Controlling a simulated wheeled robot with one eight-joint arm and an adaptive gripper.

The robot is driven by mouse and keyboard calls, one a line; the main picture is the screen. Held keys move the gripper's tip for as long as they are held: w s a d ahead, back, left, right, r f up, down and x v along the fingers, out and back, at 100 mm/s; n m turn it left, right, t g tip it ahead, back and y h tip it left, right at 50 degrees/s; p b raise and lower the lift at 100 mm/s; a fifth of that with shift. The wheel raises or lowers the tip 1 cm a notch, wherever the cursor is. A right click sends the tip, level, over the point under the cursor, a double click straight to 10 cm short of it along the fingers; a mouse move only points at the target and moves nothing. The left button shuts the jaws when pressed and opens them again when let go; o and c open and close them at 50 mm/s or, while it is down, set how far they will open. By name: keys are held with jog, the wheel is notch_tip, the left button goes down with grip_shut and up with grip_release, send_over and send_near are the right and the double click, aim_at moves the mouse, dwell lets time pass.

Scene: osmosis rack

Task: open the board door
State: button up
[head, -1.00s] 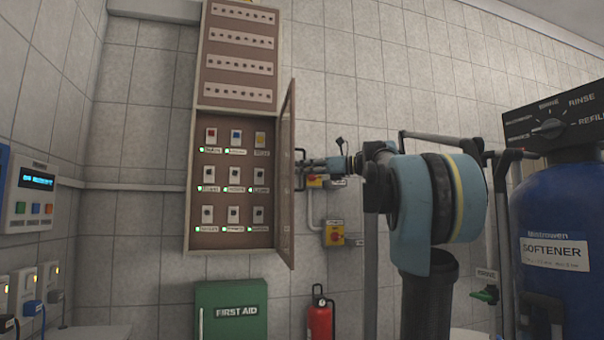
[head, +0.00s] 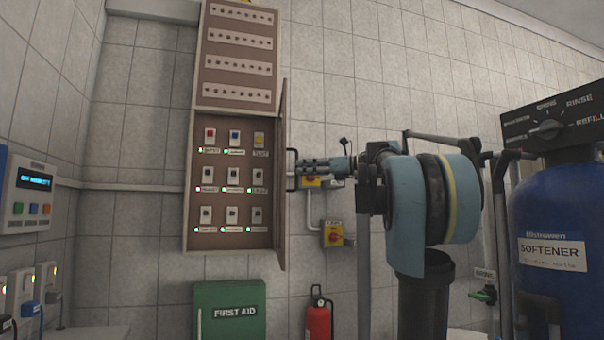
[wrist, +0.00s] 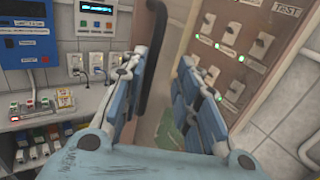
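The board (head: 190,215) is a brown wall cabinet in the head view, with rows of switches uncovered. Its door (head: 281,225) stands swung out at the right side, seen nearly edge-on. A dark handle (head: 291,171) sits on the door's outer side. My gripper (head: 304,168) is just right of the handle, pointing left at it. In the wrist view, the blue fingers of my gripper (wrist: 162,75) are spread apart. The dark handle (wrist: 152,45) shows beside the left finger; whether it touches is unclear. The door (wrist: 185,30) stands beyond the fingers.
A green first-aid box (head: 229,308) and a red extinguisher (head: 318,320) are below the board. A blue softener tank (head: 560,220) stands at right. Sockets (wrist: 88,62) show in the wrist view.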

jog(key=v, duration=1)
jog(key=shift+d, duration=0.15)
dwell(0.4)
